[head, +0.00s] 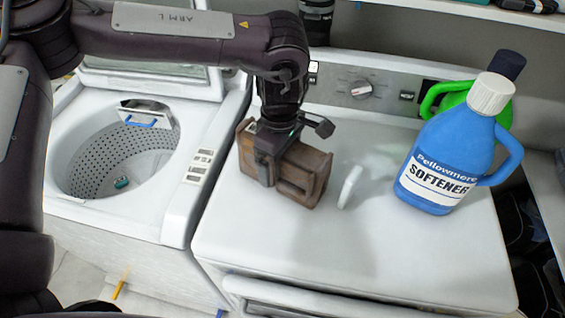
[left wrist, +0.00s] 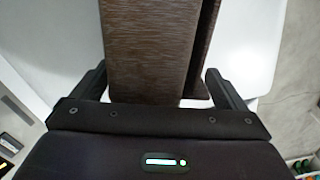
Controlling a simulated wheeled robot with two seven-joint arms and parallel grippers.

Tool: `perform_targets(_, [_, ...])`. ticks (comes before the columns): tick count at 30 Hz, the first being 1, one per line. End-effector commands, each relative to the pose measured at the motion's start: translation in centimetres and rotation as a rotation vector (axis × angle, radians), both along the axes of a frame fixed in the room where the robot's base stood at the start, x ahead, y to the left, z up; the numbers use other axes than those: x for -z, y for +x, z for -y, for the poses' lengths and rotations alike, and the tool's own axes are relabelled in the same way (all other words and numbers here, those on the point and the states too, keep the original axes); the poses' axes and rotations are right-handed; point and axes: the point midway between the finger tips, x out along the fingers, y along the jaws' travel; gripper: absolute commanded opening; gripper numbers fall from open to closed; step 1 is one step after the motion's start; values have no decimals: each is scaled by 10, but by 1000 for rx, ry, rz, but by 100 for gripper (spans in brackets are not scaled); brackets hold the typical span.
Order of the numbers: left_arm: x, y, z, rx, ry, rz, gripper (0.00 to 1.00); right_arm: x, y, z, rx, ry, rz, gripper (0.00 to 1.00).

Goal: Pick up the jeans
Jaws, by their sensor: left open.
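I cannot make out any jeans in either view. My left gripper (head: 283,160) is over a brown wooden box (head: 308,182) on the white dryer top. The box has a dark wood grain and an open recess in its front. In the left wrist view, the gripper (left wrist: 158,82) is open with a finger on each side of the box (left wrist: 150,45). Gaps show between the fingers and the box there. My right gripper is not in view.
A blue softener bottle (head: 445,160) stands on the dryer, with a green bottle (head: 450,100) behind it. A small white object (head: 349,187) stands right of the box. The washer drum (head: 115,160) is open at left. The dryer's front (head: 350,260) is clear.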

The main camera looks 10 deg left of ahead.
Motion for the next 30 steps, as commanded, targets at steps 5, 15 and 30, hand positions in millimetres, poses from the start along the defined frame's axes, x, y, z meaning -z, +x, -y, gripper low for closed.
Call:
perform_targets(5, [0, 0, 0, 0, 0, 0, 77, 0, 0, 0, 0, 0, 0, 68])
perform_targets(15, [0, 0, 0, 0, 0, 1, 33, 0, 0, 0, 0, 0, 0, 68])
perform_targets(30, [-17, 2, 1, 1, -2, 6, 31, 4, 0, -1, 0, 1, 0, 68])
